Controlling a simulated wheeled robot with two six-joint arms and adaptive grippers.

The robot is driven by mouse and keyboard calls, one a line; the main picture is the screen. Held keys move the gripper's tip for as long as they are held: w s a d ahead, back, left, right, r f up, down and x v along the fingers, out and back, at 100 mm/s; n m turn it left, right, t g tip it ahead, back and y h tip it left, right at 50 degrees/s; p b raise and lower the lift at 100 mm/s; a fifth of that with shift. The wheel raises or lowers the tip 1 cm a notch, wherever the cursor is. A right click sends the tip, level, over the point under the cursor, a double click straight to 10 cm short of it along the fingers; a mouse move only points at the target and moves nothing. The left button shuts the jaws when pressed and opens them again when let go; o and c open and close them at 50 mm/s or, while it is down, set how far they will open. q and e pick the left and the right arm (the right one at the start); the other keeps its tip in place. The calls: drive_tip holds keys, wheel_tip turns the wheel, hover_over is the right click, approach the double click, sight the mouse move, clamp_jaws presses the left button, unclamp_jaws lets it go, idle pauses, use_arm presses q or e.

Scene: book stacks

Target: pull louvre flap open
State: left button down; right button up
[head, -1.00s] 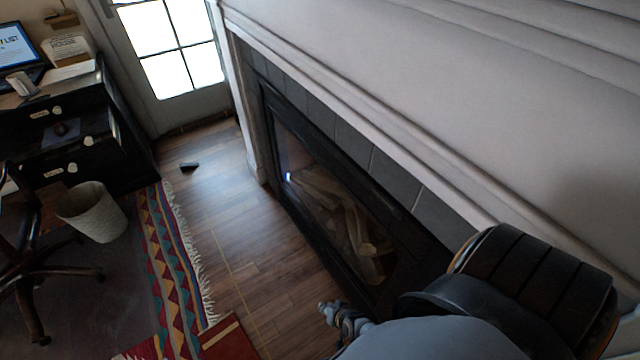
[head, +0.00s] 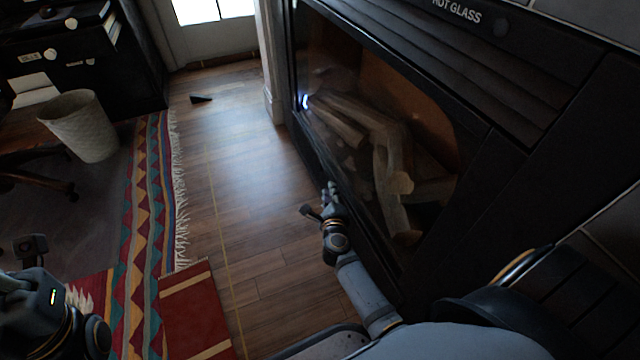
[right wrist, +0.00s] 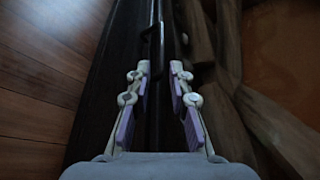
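The black fireplace front has a dark strip (head: 316,160) below its glass, where the louvre flap's outline is hard to make out. In the right wrist view a dark panel (right wrist: 112,75) runs away from me, with a thin black handle (right wrist: 152,36) beyond my fingertips. My right gripper (head: 329,193) is low beside the strip; in the right wrist view its fingers (right wrist: 160,70) are apart, with nothing held between them. The handle looks just ahead of the fingers, not gripped. My left gripper (head: 30,246) is at the lower left, far from the fireplace, its fingers unclear.
The fireplace glass (head: 440,130) with logs behind it is close to my right arm. Dark slats (head: 545,75) lie above it. A fringed rug (head: 148,220), a white bin (head: 80,125) and a black desk (head: 135,50) stand farther left.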

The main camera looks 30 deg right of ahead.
sight(327, 172)
drive_tip(key=b+x, duration=0.4)
drive_tip(key=x, duration=0.6)
drive_tip(key=shift+f+b, duration=0.1)
drive_tip(key=shift+b, duration=0.2)
drive_tip(key=shift+w+d, duration=0.1)
drive_tip(key=shift+w, duration=0.15)
clamp_jaws()
